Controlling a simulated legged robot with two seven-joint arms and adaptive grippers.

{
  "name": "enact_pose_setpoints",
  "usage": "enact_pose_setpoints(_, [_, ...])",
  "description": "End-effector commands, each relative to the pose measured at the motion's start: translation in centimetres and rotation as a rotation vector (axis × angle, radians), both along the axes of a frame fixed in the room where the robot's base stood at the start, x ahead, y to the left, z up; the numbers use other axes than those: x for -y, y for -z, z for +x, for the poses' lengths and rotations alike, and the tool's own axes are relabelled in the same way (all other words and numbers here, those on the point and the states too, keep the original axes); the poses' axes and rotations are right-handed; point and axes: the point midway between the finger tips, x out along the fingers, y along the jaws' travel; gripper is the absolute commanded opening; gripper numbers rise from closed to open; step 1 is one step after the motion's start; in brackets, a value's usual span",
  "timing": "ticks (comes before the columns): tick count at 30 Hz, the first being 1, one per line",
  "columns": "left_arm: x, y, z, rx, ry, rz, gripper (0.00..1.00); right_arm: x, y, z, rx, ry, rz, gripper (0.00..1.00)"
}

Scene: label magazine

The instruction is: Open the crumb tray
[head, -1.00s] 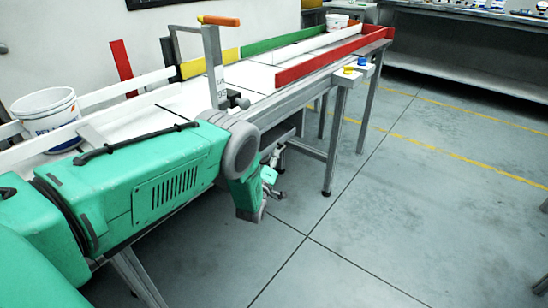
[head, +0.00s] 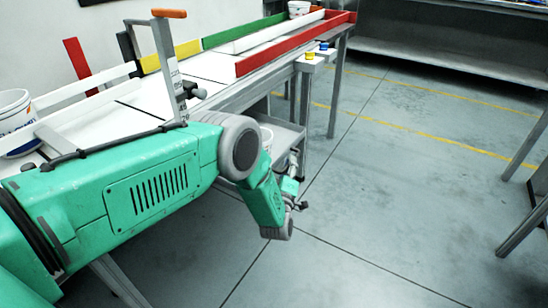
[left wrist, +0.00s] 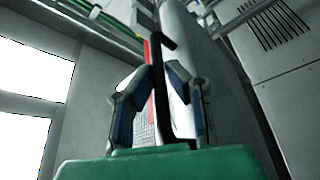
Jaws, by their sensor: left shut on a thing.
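A grey tray or shelf (head: 290,133) shows below the tabletop, behind my left arm; I cannot tell for sure that it is the crumb tray. My left gripper (head: 299,204) is small in the head view, at the end of my green arm, in front of and below this tray. In the left wrist view my left gripper (left wrist: 156,100) has its two fingers closed about a thin dark bar (left wrist: 164,45) with a bent top. I cannot tell whether the bar belongs to the tray. My right gripper is out of view.
The long table (head: 205,65) carries red, green, yellow and white rails and an upright post with an orange top (head: 166,50). A white bucket (head: 14,115) stands at the left. Yellow and blue buttons (head: 310,56) sit at the table's edge. The floor (head: 400,180) at right is clear.

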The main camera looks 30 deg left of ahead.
Motion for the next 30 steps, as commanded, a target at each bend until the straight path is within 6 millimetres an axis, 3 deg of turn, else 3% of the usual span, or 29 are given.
enact_pose_setpoints(3, [1.9, 0.5, -0.3, -0.006, 0.002, -0.003, 0.00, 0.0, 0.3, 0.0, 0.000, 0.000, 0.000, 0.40])
enact_pose_setpoints(12, [4.8, 0.5, -0.6, -0.007, 0.000, -0.002, 0.00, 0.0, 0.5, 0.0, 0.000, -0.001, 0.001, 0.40])
enact_pose_setpoints(25, [5.1, 0.5, -0.7, -0.010, 0.000, 0.000, 0.00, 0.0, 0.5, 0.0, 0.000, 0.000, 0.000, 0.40])
enact_pose_setpoints(27, [5.0, 0.5, -0.7, -0.010, 0.001, -0.001, 0.28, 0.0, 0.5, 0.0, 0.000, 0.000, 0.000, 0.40])
enact_pose_setpoints(30, [5.0, 0.4, -0.6, -0.006, 0.001, -0.002, 0.31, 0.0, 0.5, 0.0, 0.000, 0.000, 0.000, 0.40])
